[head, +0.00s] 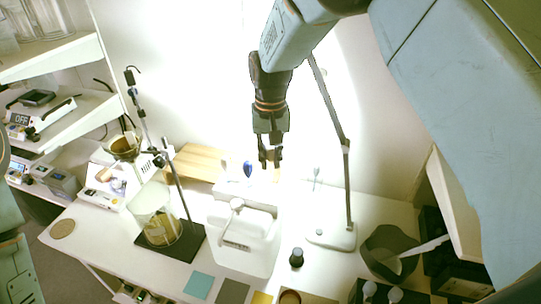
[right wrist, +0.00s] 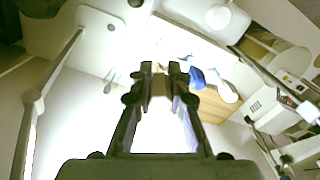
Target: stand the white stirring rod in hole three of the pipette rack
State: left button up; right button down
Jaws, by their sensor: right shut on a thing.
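My right gripper (head: 269,162) hangs pointing down above the back of the table. In the right wrist view the same gripper (right wrist: 164,72) has its fingers close together around a thin pale thing, which I take as the white stirring rod; its outline is washed out against the bright background. The white pipette rack (head: 256,194) is below and slightly left of the gripper, with a blue-headed tool (head: 247,169) standing in it. The blue tool also shows beside the fingers in the right wrist view (right wrist: 197,78). The rack's holes cannot be told apart. My left gripper is out of view.
A lamp with a thin pole (head: 348,190) is close on the right. A stand rod (head: 170,160) and a glass beaker (head: 157,215) are left. A wooden board (head: 197,160) lies behind.

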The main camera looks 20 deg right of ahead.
aim_at(271, 168)
jog(key=shift+w+d+f, duration=0.2)
jog(key=shift+w+f, duration=0.1)
jog(key=shift+f, duration=0.4)
jog(key=shift+s+a+f, duration=0.1)
jog(key=shift+s, duration=0.1)
jog(key=shift+f, duration=0.1)
jog(key=shift+w+f+b, duration=0.25)
jog(key=shift+f+b, duration=0.15)
jog(key=shift+f, duration=0.25)
jog(key=shift+s+f, duration=0.1)
jog(key=shift+f, duration=0.35)
